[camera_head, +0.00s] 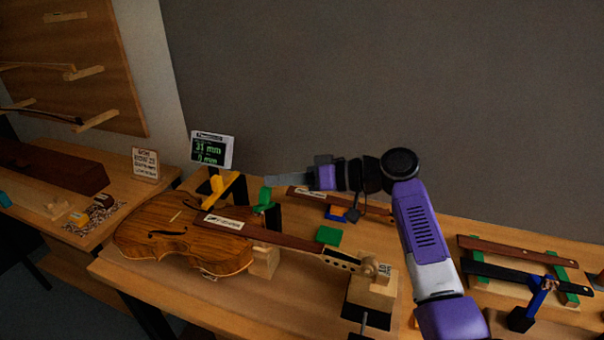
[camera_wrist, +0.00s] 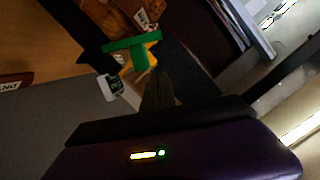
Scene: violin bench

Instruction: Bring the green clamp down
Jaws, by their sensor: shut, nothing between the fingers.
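The green clamp (camera_head: 263,201) stands upright at the neck end of the violin body (camera_head: 180,238), beside a yellow clamp (camera_head: 222,188). My gripper (camera_head: 268,181) reaches in from the right, level, with its fingers just above the green clamp's top in the head view. The fingers are shut with nothing held. In the wrist view the green clamp's flat bar (camera_wrist: 131,43) lies just beyond the fingertips (camera_wrist: 155,80), with yellow showing behind it. Whether the fingers touch the clamp cannot be told.
A small display (camera_head: 212,150) reading in mm stands behind the violin. A rack with dark strips (camera_head: 515,274) is at the right. Above the bench is free room.

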